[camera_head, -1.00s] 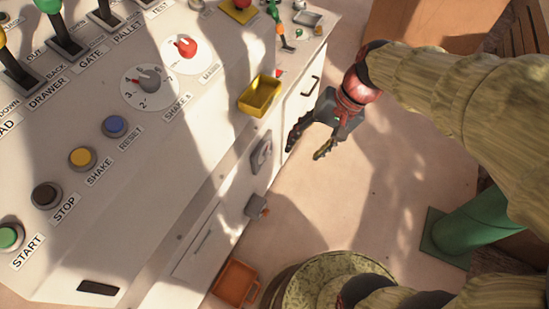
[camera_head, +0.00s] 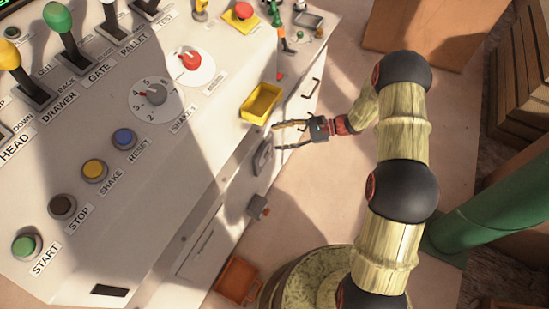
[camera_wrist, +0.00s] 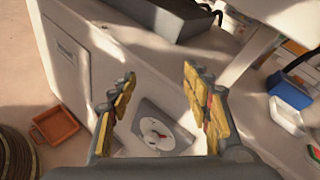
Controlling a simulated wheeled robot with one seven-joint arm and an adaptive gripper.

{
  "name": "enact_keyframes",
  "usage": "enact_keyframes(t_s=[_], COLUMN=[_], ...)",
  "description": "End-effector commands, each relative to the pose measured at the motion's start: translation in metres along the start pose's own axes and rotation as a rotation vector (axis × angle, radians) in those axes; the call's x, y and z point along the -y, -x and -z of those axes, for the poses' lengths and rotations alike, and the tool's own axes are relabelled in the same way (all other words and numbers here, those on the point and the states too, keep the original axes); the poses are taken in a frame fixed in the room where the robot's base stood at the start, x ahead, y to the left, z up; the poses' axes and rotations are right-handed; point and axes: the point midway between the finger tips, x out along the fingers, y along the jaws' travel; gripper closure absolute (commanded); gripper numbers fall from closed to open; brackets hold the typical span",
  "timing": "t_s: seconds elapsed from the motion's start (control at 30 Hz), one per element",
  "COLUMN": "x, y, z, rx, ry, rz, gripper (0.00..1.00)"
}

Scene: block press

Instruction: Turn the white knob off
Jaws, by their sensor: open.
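The white knob (camera_wrist: 155,130) is round with a small red mark and sits on a grey square plate (camera_wrist: 180,118) on the cabinet's side. In the head view the plate (camera_head: 263,154) shows at a slant, and the knob's setting cannot be read there. My gripper (camera_head: 276,137) is open and empty beside the cabinet, its fingers pointing towards the cabinet's side near the plate. In the wrist view the fingers of my gripper (camera_wrist: 159,76) spread on either side of the knob, with the plate seen between them. I see no clear contact.
A yellow tray (camera_head: 261,103) is on the cabinet's edge just above my gripper. A grey knob (camera_head: 155,93) and a red knob (camera_head: 189,60) are on the sloped panel. A grey box-like part (camera_head: 257,206) juts from the side below the plate. An orange bin (camera_head: 238,279) is low down.

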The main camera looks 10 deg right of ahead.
Motion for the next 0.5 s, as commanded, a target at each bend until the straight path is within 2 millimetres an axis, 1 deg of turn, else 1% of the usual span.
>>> enact_keyframes(t_s=[0.03,0.17,0.3,0.4,0.5], x=[-0.004,-0.013,-0.03,-0.046,-0.062], y=[-0.003,-0.008,-0.012,-0.014,-0.015], z=[0.021,0.068,0.119,0.152,0.178], rx=[0.022,0.07,0.113,0.134,0.148], ry=[-0.049,-0.151,-0.258,-0.324,-0.375], rz=[0.043,0.161,0.292,0.381,0.455], gripper=[0.51,0.51,0.51,0.51,0.51])
